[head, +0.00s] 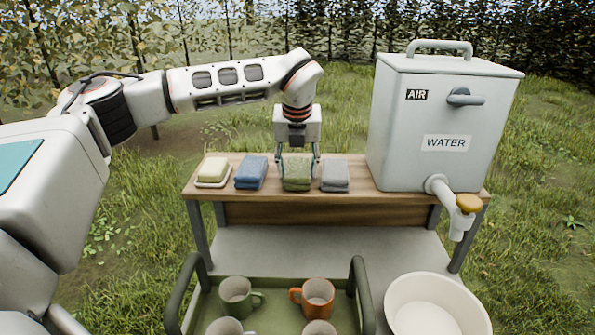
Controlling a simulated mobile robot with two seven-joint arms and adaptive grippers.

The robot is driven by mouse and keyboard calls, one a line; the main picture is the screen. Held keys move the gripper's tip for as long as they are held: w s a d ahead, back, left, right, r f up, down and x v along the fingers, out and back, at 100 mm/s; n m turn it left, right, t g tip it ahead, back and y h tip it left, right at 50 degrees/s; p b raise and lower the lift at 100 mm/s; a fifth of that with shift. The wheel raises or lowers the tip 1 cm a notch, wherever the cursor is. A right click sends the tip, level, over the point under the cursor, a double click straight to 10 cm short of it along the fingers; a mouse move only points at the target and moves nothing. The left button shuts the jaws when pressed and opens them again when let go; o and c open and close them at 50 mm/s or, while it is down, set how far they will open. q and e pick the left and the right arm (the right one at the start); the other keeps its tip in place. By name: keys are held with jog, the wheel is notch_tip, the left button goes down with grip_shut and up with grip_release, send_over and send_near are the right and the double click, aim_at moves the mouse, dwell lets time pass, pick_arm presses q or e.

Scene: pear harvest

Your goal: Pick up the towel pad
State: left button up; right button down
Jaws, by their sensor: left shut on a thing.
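Several folded pads lie in a row on a wooden table (270,213). A blue folded pad (251,173) is left of the middle, a green folded pad (298,172) is in the middle, and a grey folded pad (335,176) is to its right. The pictures do not show which one is called the towel pad. My left gripper (298,158) points down over the green pad with a finger on each side of it. It is shut on the green pad, which is at or just above the table top; I cannot tell which. My right gripper is not in view.
A soap-like yellow block (214,169) on a pale dish sits at the table's left end. A large water tank (440,120) with a tap (462,209) stands at the right. In front are a green tray (270,312) with mugs and a white basin (432,305).

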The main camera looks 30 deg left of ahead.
aim_at(298, 167)
pick_arm(q)
jog(key=shift+r, duration=0.1)
notch_tip(298, 167, up, 20)
dwell(0.5)
